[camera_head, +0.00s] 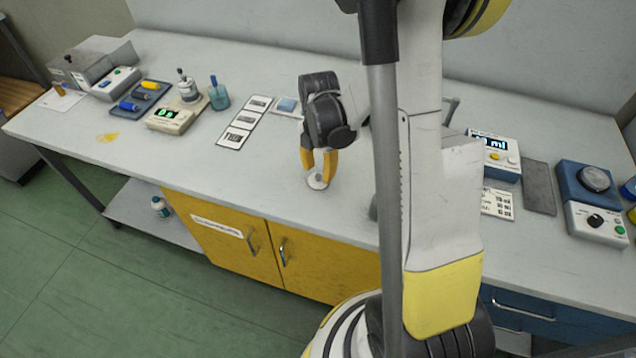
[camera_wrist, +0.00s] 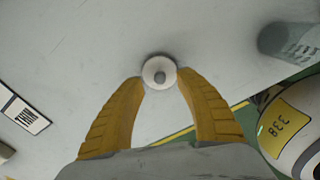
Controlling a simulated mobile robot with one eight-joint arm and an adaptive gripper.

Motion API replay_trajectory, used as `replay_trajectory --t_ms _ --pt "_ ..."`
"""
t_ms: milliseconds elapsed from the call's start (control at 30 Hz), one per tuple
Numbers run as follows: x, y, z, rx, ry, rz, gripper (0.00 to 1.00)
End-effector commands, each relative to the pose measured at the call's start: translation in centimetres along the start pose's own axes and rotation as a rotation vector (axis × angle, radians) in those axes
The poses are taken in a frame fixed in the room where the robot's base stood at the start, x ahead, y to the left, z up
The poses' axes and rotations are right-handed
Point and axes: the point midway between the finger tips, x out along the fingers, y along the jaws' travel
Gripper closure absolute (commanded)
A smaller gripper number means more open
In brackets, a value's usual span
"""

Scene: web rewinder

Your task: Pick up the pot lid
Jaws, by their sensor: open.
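The pot lid (camera_head: 317,181) is a small, pale round disc with a grey knob at its centre. It lies on the grey bench top near the front edge, above the yellow cabinet doors. It also shows in the wrist view (camera_wrist: 159,72), just beyond and between the fingertips. My gripper (camera_head: 318,172) points down over the lid with its yellow fingers apart. In the wrist view my gripper (camera_wrist: 160,80) is open and empty, its fingertips close on both sides of the lid's near edge. I cannot tell whether they touch it.
Printed cards (camera_head: 244,122) lie nearer. A grey cylinder (camera_wrist: 286,42) stands right of the lid.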

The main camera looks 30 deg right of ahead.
Motion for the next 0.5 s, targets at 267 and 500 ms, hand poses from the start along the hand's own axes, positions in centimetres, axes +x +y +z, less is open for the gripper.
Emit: replay_trajectory --t_ms 267,500 --pt "2.8 0.0 0.0 0.0 0.0 0.0 0.59" --pt "2.7 0.0 0.0 0.0 0.0 0.0 0.97"
